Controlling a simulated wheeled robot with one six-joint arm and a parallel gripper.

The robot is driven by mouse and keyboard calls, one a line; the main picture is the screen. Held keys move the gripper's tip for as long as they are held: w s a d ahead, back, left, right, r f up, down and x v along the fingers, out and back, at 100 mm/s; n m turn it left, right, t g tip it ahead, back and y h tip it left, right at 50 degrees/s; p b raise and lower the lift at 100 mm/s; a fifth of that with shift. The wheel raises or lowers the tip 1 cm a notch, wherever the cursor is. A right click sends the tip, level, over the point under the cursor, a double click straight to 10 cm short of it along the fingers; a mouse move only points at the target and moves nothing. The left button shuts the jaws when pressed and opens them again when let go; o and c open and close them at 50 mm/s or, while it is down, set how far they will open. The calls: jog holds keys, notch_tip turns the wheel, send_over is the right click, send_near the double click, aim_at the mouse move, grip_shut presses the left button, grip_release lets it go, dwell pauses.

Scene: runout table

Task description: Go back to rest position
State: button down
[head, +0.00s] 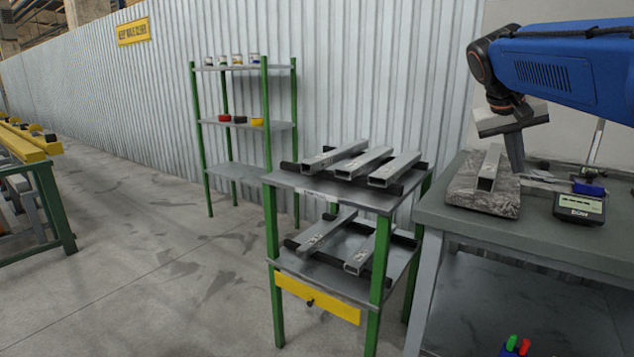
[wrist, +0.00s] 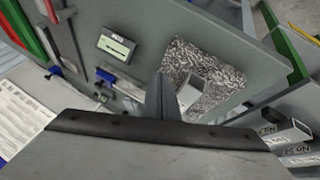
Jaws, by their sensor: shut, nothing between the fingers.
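My gripper (head: 514,150) is at the right in the head view, at the end of my blue arm, over the grey bench (head: 462,222). Its fingers are together and hold nothing. It also shows in the wrist view (wrist: 162,82), pointing down towards the bench. A short metal profile (head: 487,172) lies on a speckled stone plate (head: 507,201) just left of the fingertips. In the wrist view the profile (wrist: 190,92) and plate (wrist: 222,68) are just right of the fingers. I cannot tell whether the fingertips touch anything.
A digital readout (head: 579,207) and measuring tools stand right of the plate. A green-legged cart (head: 314,189) with several metal profiles stands left of the bench. A shelf rack (head: 233,170) is by the corrugated wall.

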jog(key=s+a+f+n+y, duration=0.1)
jog(key=s+a+f+y, duration=0.1)
jog(key=s+a+f, duration=0.3)
jog(key=s+a+f+n+t+y, duration=0.1)
jog(key=s+a+f, duration=0.4)
jog(key=s+f, duration=0.8)
jog(key=s+a+f+n+t+y, duration=0.1)
jog(key=s+a+f+n+y, duration=0.1)
jog(key=s+a+f, duration=0.3)
jog(key=s+f+y, duration=0.1)
jog(key=s+f, duration=0.3)
jog(key=f, duration=0.2)
jog(key=shift+s+a, duration=0.2)
